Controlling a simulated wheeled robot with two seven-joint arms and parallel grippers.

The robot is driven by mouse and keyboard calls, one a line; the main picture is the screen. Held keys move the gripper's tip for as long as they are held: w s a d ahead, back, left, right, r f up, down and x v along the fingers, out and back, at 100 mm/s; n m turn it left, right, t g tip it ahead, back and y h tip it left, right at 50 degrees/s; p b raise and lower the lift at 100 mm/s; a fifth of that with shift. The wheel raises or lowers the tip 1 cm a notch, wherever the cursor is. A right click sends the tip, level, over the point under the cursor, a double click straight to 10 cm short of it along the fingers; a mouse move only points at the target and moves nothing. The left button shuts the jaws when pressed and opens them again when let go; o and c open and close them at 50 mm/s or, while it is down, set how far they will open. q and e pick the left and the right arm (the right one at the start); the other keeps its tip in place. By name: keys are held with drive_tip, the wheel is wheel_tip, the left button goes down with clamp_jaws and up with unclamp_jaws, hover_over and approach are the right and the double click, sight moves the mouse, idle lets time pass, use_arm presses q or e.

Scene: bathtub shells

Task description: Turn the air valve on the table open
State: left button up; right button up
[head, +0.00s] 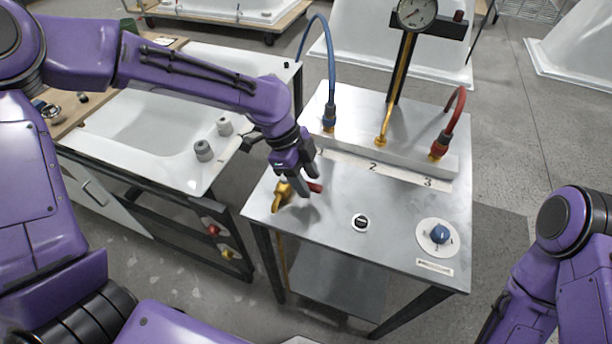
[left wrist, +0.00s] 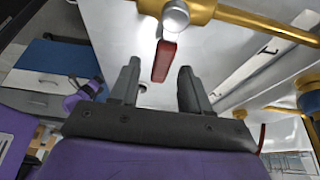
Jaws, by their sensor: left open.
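The air valve is a brass fitting (head: 282,196) with a red lever (head: 315,187) at the left side of the metal table (head: 330,240). In the left wrist view, its red lever (left wrist: 164,62) hangs from a round silver hub (left wrist: 175,18) on the brass pipe (left wrist: 225,12). My left gripper (head: 297,193) is open over the valve and partly hides it. In the left wrist view, the lever's free end appears between the open fingers (left wrist: 160,77); whether they touch it, I cannot tell. My right gripper is out of view.
A raised block with blue (head: 329,118) and red (head: 439,145) hose fittings and a pressure gauge (head: 416,12) stands at the table's back. A blue knob (head: 440,234) and a round black button (head: 361,222) are on the tabletop. A white tub (head: 150,120) stands left.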

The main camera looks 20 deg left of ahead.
use_arm(q)
clamp_jaws()
